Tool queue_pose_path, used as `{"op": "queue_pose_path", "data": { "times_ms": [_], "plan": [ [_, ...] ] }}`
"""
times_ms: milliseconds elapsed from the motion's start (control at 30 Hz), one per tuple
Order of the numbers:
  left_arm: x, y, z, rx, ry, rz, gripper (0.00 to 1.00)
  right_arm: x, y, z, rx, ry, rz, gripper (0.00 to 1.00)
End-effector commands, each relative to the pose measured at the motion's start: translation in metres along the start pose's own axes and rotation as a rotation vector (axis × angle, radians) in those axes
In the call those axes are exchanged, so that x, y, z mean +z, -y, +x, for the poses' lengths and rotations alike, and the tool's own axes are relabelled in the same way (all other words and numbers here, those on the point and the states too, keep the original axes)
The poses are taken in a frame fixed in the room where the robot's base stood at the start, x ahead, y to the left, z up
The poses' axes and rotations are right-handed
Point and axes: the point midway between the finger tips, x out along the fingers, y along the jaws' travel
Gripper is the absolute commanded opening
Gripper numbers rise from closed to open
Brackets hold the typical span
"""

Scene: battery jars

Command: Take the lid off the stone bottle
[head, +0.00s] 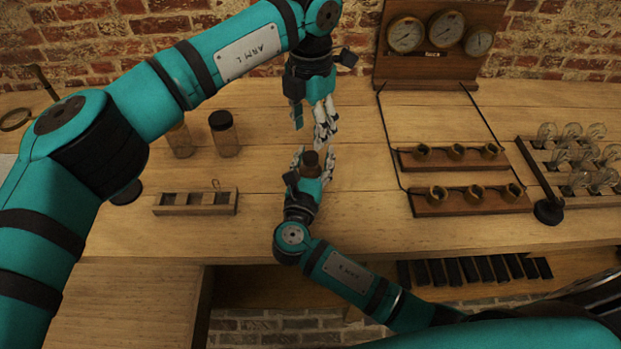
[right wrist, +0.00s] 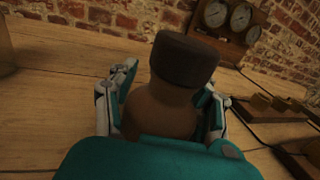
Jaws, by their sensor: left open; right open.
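The stone bottle (right wrist: 160,108) is brown, with a dark lid (right wrist: 185,58) seated on its top in the right wrist view. In the head view the lid (head: 311,160) shows from above and hides most of the bottle. My right gripper (head: 313,167) is open, with its fingers on both sides of the bottle. I cannot tell whether they touch it. My left gripper (head: 322,125) is open and empty, pointing down just behind the bottle and lid in the head view, apart from the lid.
Two glass jars (head: 226,143) (head: 180,142) stand to the left, one with a dark lid. A small wooden holder (head: 195,210) lies in front of them. Socket racks (head: 470,201) and a bulb rack (head: 575,190) fill the right side. A gauge board (head: 440,65) stands behind.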

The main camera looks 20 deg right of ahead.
Motion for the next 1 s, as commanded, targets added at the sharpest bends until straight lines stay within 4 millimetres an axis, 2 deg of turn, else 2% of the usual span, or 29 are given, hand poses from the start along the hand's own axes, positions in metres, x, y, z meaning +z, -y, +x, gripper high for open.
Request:
{"op": "queue_pose_path", "data": {
  "times_ms": [167,533,1000],
  "plan": [
    [0.0000,0.0001,0.0000,0.000,0.000,0.000,0.50,0.0000,0.0000,0.0000,0.000,0.000,0.000,0.49],
    [0.0000,0.0001,0.0000,0.000,0.000,0.000,0.50,0.0000,-0.0002,-0.0004,0.000,0.000,0.000,0.01],
    [0.0000,0.0001,0.0000,0.000,0.000,0.000,0.50,-0.0001,-0.0004,-0.0006,0.001,0.000,0.000,0.00]
  ]
}}
